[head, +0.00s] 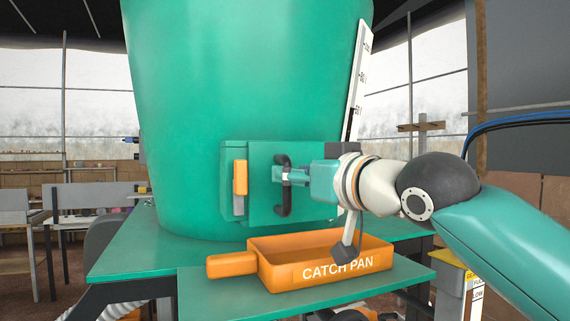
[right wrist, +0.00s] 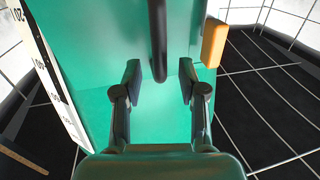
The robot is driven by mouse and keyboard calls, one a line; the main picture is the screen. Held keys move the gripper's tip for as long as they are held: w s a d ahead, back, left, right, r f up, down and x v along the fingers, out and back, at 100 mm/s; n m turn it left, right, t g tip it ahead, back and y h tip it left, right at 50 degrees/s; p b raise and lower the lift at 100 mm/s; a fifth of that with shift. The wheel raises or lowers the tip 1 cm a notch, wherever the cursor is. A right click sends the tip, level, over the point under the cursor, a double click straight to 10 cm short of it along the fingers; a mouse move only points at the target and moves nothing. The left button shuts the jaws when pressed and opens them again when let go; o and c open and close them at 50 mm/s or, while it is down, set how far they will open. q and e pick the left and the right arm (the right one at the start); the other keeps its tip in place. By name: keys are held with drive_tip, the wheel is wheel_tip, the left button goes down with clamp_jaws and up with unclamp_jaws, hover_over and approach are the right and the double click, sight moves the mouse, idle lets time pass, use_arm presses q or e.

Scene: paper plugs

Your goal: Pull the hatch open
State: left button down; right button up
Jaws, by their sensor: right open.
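The green hatch (head: 262,206) is on the front of the large green vat (head: 240,80) and looks shut. A black upright handle (head: 283,204) stands out from its face. My right gripper (head: 281,174) is open at about the handle's mid height. In the right wrist view, the handle (right wrist: 158,45) lies between the two spread fingers (right wrist: 160,84), with a gap on both sides. I cannot tell how deep it sits between them. An orange latch-like piece (head: 240,178) is left of the hatch; it also shows in the right wrist view (right wrist: 214,42). My left gripper is out of view.
An orange catch pan (head: 277,280) sits on the green stand (head: 200,285) below the hatch. A marked white gauge strip (head: 358,75) runs up the vat's right side.

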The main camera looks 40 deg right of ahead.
drive_tip(key=shift+w+d+p, duration=0.1)
drive_tip(key=shift+w+p, duration=0.3)
drive_tip(key=shift+w, duration=1.15)
clamp_jaws()
